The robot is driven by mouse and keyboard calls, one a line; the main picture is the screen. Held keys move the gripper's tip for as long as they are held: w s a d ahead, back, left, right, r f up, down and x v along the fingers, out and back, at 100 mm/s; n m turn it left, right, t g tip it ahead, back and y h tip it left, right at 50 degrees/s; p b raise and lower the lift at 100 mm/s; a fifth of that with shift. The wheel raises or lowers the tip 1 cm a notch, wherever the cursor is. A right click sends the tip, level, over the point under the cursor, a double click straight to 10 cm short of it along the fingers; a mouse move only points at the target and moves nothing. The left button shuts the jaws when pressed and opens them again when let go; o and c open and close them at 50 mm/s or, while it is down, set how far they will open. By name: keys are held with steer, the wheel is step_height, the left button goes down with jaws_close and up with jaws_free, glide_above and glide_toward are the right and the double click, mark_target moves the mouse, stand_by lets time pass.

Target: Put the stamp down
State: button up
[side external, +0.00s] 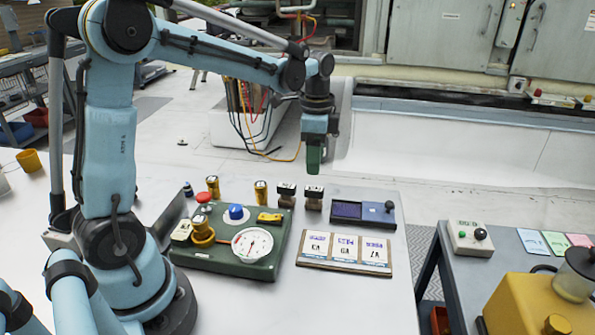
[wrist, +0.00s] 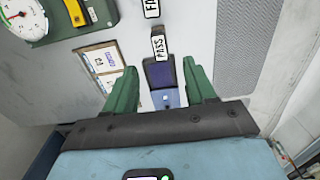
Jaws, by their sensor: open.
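Two dark stamps stand on the white table in the side external view, a left one (side external: 287,194) and a right one (side external: 313,197). In the wrist view one stamp reads PASS (wrist: 159,46) and the other, partly cut off at the top edge, shows FA (wrist: 152,8). My gripper (side external: 314,172) hangs above the table, over the area of the stamps and apart from them. A dark blue stamp pad (side external: 347,210) lies right of the stamps and shows below PASS in the wrist view (wrist: 159,75).
A board with three cards (side external: 344,262) lies in front of the pad. A green panel (side external: 205,256) with a dial, knobs and yellow-handled parts stands left of it. Yellow pieces (side external: 261,193) stand behind the panel. A side table with a yellow machine (side external: 530,305) is at right.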

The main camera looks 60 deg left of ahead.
steer(key=s+d+r+n+t, duration=0.2)
steer(key=s+d+n+t, duration=0.5)
steer(key=s, duration=0.4)
steer(key=shift+s+d+n, duration=0.3)
steer(key=shift+d+n, duration=0.15)
steer(key=shift+n, duration=0.55)
steer(key=shift+o, duration=0.2)
steer(key=shift+r, duration=0.1)
